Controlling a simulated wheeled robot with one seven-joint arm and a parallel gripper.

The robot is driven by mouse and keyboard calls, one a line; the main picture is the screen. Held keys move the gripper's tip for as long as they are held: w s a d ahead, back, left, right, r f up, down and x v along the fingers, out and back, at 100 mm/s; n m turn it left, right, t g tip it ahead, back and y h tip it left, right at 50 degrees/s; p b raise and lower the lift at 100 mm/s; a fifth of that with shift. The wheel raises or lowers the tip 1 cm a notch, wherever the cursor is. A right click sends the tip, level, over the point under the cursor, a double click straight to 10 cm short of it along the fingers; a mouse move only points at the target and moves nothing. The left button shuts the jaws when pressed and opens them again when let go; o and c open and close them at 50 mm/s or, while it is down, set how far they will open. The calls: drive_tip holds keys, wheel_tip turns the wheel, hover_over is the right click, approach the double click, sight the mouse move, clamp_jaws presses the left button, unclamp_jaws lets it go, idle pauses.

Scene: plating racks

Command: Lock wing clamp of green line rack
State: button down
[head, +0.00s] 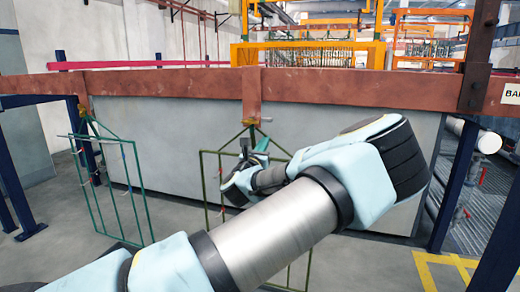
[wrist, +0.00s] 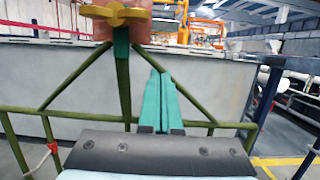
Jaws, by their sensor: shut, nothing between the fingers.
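The green rack (head: 204,182) hangs from the rust-red crossbar at the middle of the head view. Its olive-green frame (wrist: 70,83) fills much of the wrist view. A yellow wing clamp (wrist: 115,14) sits at the top of its hanger against the red bar; it is small in the head view (head: 250,121). My gripper (wrist: 160,75) has its two teal fingers together and empty. The fingertips are below and right of the clamp, apart from it. In the head view my gripper (head: 263,143) is partly hidden by my wrist, which also covers part of the rack.
The rust-red crossbar (head: 170,85) runs across the scene, with a grey tank wall (head: 185,140) behind. Another, teal-green rack (head: 137,190) hangs at the left. Dark blue posts (head: 460,165) stand at both sides. Grey floor is free between the racks.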

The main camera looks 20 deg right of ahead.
sight(267, 121)
drive_tip(key=shift+s+a+r+p, duration=0.15)
drive_tip(key=shift+r+p, duration=0.25)
drive_tip(key=shift+r, duration=1.5)
drive_tip(key=shift+s+r+n+y, duration=0.1)
drive_tip(key=shift+r+n+y, duration=0.3)
drive_tip(key=shift+n, duration=0.9)
drive_tip(key=shift+s+d+r+n+t+y+p, duration=0.1)
drive_tip(key=shift+d+r+n+t+y+p, duration=0.15)
drive_tip(key=shift+n, duration=0.4)
drive_tip(key=shift+r+n+t+y+p, duration=0.15)
drive_tip(key=shift+r+n+t, duration=0.15)
drive_tip(key=shift+n, duration=0.35)
drive_tip(key=n, duration=0.2)
drive_tip(key=r+n+y, duration=0.1)
drive_tip(key=shift+r+n+p, duration=0.2)
drive_tip(key=shift+n+p, duration=0.15)
drive_tip(key=shift+n, duration=0.05)
drive_tip(key=shift+r+n+t+y+p, duration=0.15)
drive_tip(key=shift+r+n+y, duration=0.05)
drive_tip(key=shift+n, duration=0.4)
drive_tip(key=shift+r+n+t+y+p, duration=0.1)
drive_tip(key=shift+r+n+y+p, duration=0.1)
drive_tip(key=shift+n, duration=0.4)
